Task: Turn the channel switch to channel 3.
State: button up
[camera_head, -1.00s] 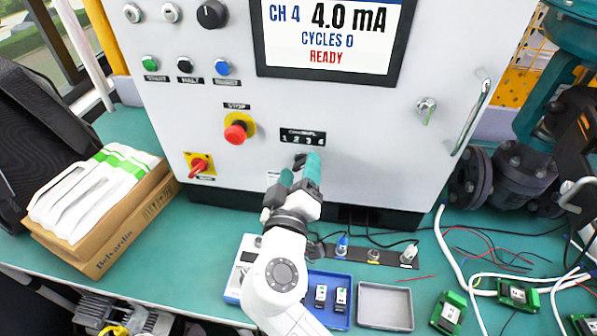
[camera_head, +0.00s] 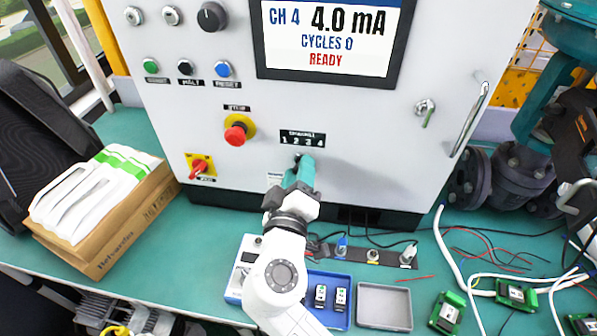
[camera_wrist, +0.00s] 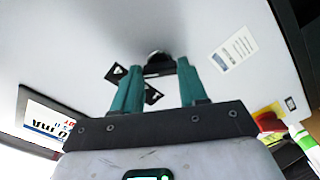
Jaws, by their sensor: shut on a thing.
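The channel switch is a small dark knob (camera_wrist: 158,57) on the cabinet front, under the black channel label (camera_head: 303,138) with numbers 1 to 4. My gripper (camera_head: 299,168), with teal fingers, is at the knob and hides most of it in the head view. In the wrist view the fingers (camera_wrist: 160,66) stand on both sides of the knob and are shut on it. Which number the knob points at cannot be told. The screen (camera_head: 326,35) reads CH 4, 4.0 mA, CYCLES 0, READY.
A red stop button (camera_head: 236,132) and a red-yellow rotary switch (camera_head: 200,167) sit left of the label. A door handle (camera_head: 471,118) is at right. Below lie a blue tray (camera_head: 335,318), a grey tray (camera_head: 385,306) and cables. A cardboard box (camera_head: 110,240) stands left.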

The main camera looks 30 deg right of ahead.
jog(key=shift+n+p, duration=0.85)
jog(key=shift+n, duration=1.25)
jog(key=o, duration=1.1)
jog(key=shift+c, duration=0.2)
jog(key=b+v, duration=0.2)
jog(key=v, duration=0.9)
jog(key=shift+w, duration=0.1)
